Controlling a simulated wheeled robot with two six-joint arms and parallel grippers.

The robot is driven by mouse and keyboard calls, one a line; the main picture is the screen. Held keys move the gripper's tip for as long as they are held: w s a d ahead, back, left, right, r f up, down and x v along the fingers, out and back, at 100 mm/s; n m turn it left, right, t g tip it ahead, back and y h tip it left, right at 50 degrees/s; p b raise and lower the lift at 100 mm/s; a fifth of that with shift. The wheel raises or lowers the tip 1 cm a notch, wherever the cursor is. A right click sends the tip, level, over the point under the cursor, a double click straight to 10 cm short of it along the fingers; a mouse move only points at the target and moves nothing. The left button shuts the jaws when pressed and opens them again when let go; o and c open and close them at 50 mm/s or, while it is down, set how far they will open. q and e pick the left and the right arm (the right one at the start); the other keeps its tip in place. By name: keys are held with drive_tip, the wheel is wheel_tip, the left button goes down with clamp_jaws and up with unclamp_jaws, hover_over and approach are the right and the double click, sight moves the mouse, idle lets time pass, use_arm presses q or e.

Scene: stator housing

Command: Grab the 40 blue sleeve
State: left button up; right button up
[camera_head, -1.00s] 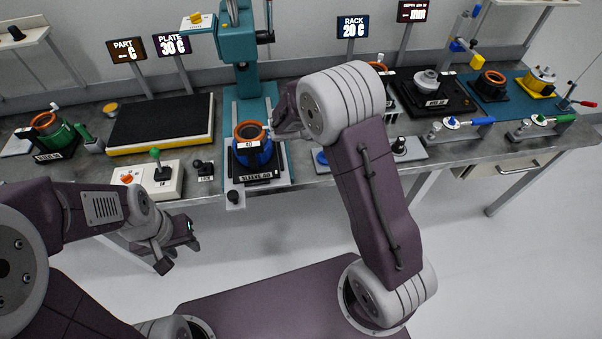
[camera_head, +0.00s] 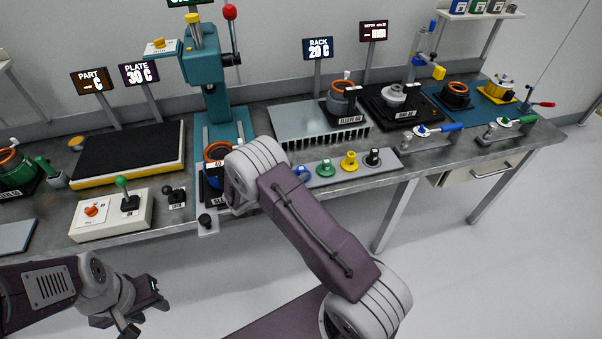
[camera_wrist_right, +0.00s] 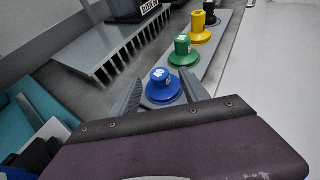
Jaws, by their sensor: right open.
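A small blue flanged piece (camera_head: 301,174) stands upright at the left end of a grey strip along the bench front. A larger blue part with an orange top (camera_head: 214,158) sits in the teal press, partly hidden by that arm. My left gripper (camera_head: 146,306) is open and empty before the bench.
Green (camera_head: 326,168), yellow (camera_head: 349,161) and black (camera_head: 373,157) pieces stand on the same strip. A slotted grey rack (camera_head: 300,122) lies behind it. The teal press (camera_head: 207,70) and a control box (camera_head: 112,214) stand to the left.

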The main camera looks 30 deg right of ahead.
sight(300, 169)
drive_tip(key=x, duration=0.3)
drive_tip(key=shift+w+d+f, duration=0.1)
drive_tip(key=shift+d, duration=0.2)
drive_tip(key=shift+a, duration=0.1)
clamp_jaws()
